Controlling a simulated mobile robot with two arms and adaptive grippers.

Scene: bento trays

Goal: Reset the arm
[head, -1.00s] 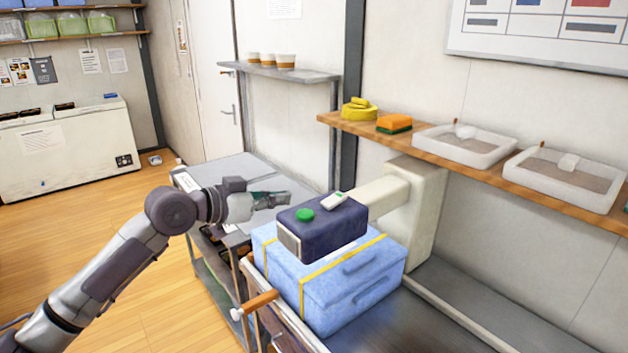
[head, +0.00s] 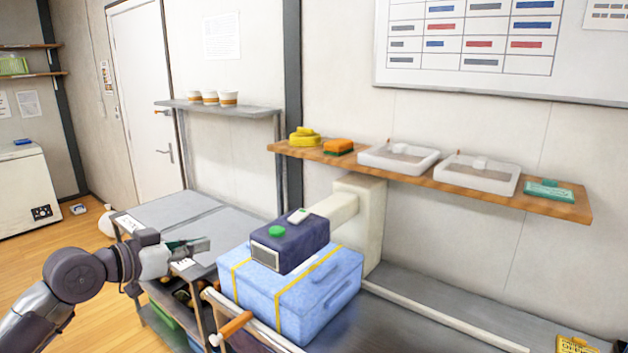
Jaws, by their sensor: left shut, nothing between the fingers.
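My left arm comes in from the lower left. Its gripper (head: 196,246) is shut and empty, in front of the grey cart top (head: 178,212) and left of the blue box. My right gripper is not in view. The blue box (head: 318,295) with yellow straps stands on the dark counter. A dark purple scanner head (head: 292,246) on a cream arm is above the box, with a green button on its top.
A wooden wall shelf (head: 553,205) holds white trays (head: 398,158), a yellow item (head: 303,137) and an orange sponge (head: 338,146). A grey shelf (head: 245,109) holds cups (head: 228,98). An orange-brown handle (head: 236,324) sticks out at the counter's front. The counter right of the box (head: 440,295) is mostly clear.

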